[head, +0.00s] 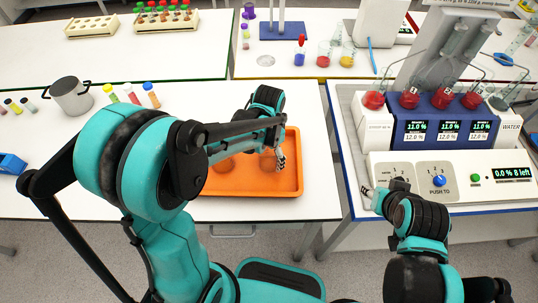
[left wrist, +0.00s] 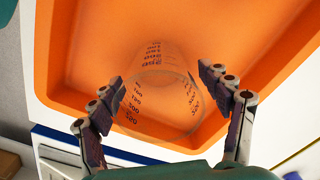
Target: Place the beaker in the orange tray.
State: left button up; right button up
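The orange tray (head: 245,185) lies on the white table, and it fills most of the left wrist view (left wrist: 270,35). A clear beaker (left wrist: 158,115) with dark volume marks stands in the tray between my left fingers. In the head view this beaker (head: 268,161) shows faintly beside my left gripper (head: 280,157). My left gripper's fingers (left wrist: 162,80) are spread on both sides of the beaker, with a gap at least on the right. My right gripper (head: 367,190) is by the front of the dispenser panel, away from the tray; its opening is too small to judge.
Another faint round shape (head: 225,165) shows in the tray, partly behind my left arm. A grey pot (head: 71,98) and several capped vials stand at the left. A dispenser machine (head: 440,130) stands on the right table. Racks and flasks stand on the back tables.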

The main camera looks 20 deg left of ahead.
pick_arm(q)
jog(key=shift+r, duration=0.1)
jog(key=shift+r+p, duration=0.3)
jog(key=shift+r, duration=0.05)
notch_tip(320, 180, up, 11)
jog(key=p, duration=0.3)
jog(key=s+a+r+n+t, duration=0.1)
jog(key=s+a+n+t, duration=0.1)
jog(key=s, duration=0.3)
jog(key=s+a+r+n+t, duration=0.2)
jog(key=s+n+t, duration=0.3)
jog(key=shift+s+a+r, duration=0.2)
jog(key=shift+s+a, duration=0.05)
jog(key=shift+a, duration=0.15)
notch_tip(320, 180, down, 6)
jog(key=b, duration=0.6)
